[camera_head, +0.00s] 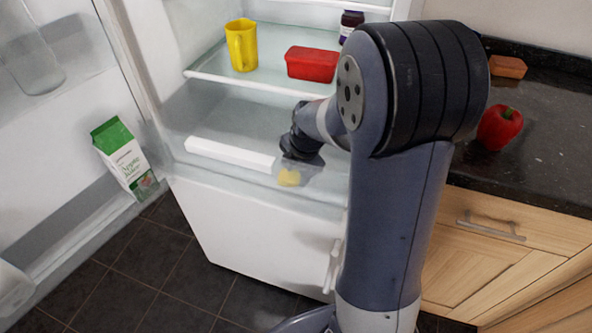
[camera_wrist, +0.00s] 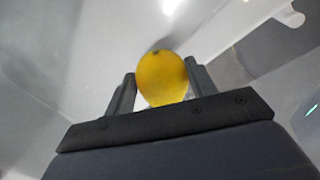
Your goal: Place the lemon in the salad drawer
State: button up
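The yellow lemon (camera_head: 289,178) shows just below my gripper (camera_head: 295,168), over the front of the lowest fridge compartment. In the wrist view the lemon (camera_wrist: 162,80) sits between the two dark fingers of my gripper (camera_wrist: 161,84). Both fingers appear to touch its sides, so my gripper is shut on it. The salad drawer is at the bottom of the open fridge; its white front strip (camera_head: 228,152) shows left of the lemon. My arm hides the drawer's right part. I cannot tell how far the drawer is pulled out.
The fridge shelf (camera_head: 262,84) above holds a yellow mug (camera_head: 241,46), a red container (camera_head: 312,64) and a dark jar (camera_head: 350,24). The open fridge door at left holds an apple juice carton (camera_head: 124,156). A red pepper (camera_head: 499,127) lies on the dark counter (camera_head: 548,150) at right.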

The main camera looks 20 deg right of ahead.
jog(key=o, duration=0.4)
jog(key=shift+r, duration=0.15)
jog(key=p+v, duration=0.2)
jog(key=v, duration=1)
jog(key=shift+d, duration=0.1)
